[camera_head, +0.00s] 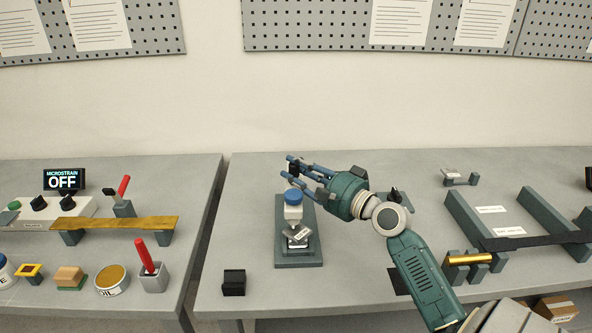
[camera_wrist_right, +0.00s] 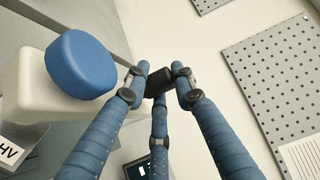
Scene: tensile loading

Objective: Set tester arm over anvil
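The tester (camera_head: 311,243) stands on the right-hand bench, on a dark green base. Its head is white (camera_head: 293,212) with a blue cap (camera_head: 293,197); a small pale metal piece, perhaps the anvil, shows below, partly behind a label. The white head (camera_wrist_right: 38,88) and blue cap (camera_wrist_right: 80,65) also show at left in the right wrist view. My right gripper (camera_head: 289,168) is beyond and above the cap, its blue fingers pointing left. In the wrist view its fingertips (camera_wrist_right: 160,78) are drawn close around a dark block; I cannot tell whether this is a held part or a finger pad.
A small black block (camera_head: 234,282) lies left of the tester. A green frame (camera_head: 484,222) and a brass cylinder (camera_head: 469,259) on supports are at right. Across a gap, the left bench holds a display (camera_head: 64,180) reading OFF and a brass strip (camera_head: 115,224).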

